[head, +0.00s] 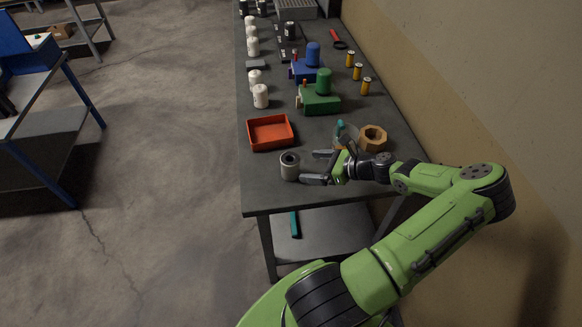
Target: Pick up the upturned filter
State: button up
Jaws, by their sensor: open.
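A short grey cylinder with a dark round opening on top, which looks like the upturned filter (290,168), stands upright near the front left of the dark workbench (262,200). My gripper (309,167) reaches in from the right, with its open fingers pointing left at the filter. The fingertips are close to the filter's right side. I cannot tell whether they touch it or reach around it.
An orange-red tray (270,147) is just behind the filter. A hexagonal wooden-coloured piece (373,137) is behind my wrist. Green (319,99) and blue (307,69) housings, white cylinders (261,96) and yellow cylinders (365,86) stand farther back. The wall is on the right.

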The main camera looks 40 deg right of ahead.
aim_at(290, 165)
jog(key=x, duration=0.9)
jog(key=shift+a+r, duration=0.1)
jog(key=shift+r, duration=0.05)
jog(key=c, duration=1.4)
jog(key=shift+r, duration=0.15)
